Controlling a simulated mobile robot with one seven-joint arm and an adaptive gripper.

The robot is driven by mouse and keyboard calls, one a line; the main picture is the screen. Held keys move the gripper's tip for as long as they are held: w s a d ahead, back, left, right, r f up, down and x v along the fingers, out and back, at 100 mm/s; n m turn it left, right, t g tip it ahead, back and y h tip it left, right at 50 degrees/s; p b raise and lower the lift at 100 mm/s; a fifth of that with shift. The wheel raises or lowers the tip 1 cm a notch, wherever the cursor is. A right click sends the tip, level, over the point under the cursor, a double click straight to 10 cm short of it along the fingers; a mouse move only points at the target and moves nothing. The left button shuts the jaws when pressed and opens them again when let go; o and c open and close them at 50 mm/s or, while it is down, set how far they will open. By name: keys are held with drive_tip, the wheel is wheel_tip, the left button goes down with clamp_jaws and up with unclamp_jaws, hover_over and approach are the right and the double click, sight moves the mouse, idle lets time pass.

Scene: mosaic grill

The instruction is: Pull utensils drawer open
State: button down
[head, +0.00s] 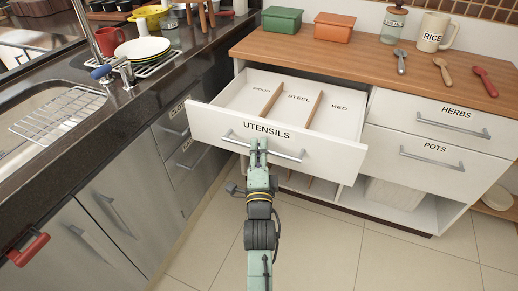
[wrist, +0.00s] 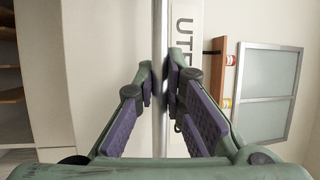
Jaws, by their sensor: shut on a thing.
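The utensils drawer (head: 330,160) has a white front lettered "UTENSILS" and stands pulled out from the wooden-topped cabinet. Inside, wooden dividers part compartments lettered "STEEL", "RED" and one less legible word; they look empty. A metal bar handle (head: 290,154) runs along its front. My gripper (head: 259,146) is at the middle of this handle. In the wrist view the handle (wrist: 160,40) passes between the purple-padded fingers of my gripper (wrist: 160,90), which are shut on it.
The wooden counter (head: 350,57) carries green and orange boxes, a jar, a "RICE" mug and several spoons. Drawers lettered "HERBS" (head: 445,116) and "POTS" (head: 430,155) are shut at right. A dark counter with a sink stands at left. Tiled floor (head: 320,240) lies open in front.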

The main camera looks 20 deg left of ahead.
drive_tip(key=c, duration=1.7)
unclamp_jaws()
drive_tip(key=shift+o, duration=0.2)
